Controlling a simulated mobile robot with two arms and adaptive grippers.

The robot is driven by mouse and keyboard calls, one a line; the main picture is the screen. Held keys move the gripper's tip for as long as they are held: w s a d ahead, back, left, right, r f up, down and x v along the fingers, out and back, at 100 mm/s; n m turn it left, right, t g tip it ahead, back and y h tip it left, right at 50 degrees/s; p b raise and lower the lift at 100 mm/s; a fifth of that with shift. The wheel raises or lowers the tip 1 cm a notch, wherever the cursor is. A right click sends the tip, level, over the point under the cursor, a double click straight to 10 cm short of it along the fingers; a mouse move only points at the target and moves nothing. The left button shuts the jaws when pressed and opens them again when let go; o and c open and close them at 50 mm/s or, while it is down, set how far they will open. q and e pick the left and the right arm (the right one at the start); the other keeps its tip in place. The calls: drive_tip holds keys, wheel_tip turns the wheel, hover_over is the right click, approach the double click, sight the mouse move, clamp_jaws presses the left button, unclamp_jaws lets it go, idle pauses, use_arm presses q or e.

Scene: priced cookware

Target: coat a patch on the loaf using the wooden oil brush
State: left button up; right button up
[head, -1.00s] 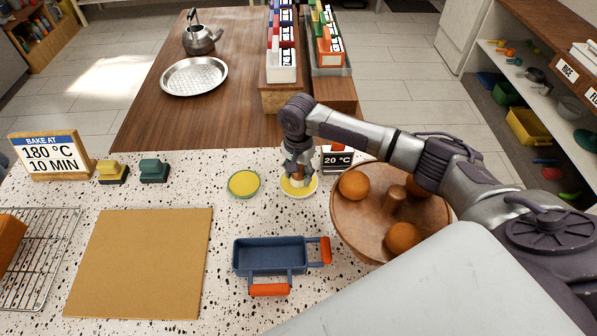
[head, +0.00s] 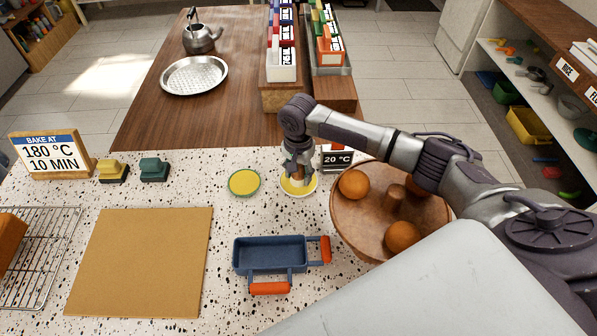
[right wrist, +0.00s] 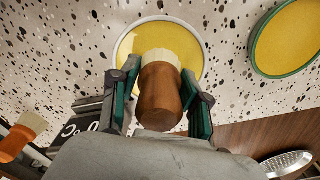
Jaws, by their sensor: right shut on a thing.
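The loaf (head: 9,240) is a brown block on the wire rack (head: 45,262), cut off by the left edge of the head view. My right gripper (head: 298,174) points down over a white-rimmed dish of yellow oil (head: 311,187). In the right wrist view it is shut on the wooden oil brush (right wrist: 159,95), with its fingers on both sides of the handle. The pale bristles (right wrist: 163,57) point into the dish (right wrist: 124,44); whether they touch the oil I cannot tell. My left gripper is not in view.
A green-rimmed yellow dish (head: 243,183) stands left of the oil dish. A 20 °C sign (head: 338,160) and a wooden bowl of orange fruit (head: 345,222) are close on the right. A blue pan (head: 270,257) and a tan board (head: 140,262) lie in front.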

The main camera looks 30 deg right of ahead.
drive_tip(key=shift+s+f+p, duration=0.1)
drive_tip(key=shift+p, duration=0.35)
idle(1.5)
wheel_tip(320, 180, up, 5)
drive_tip(key=p, duration=0.6)
drive_tip(key=shift+r+p, duration=1.1)
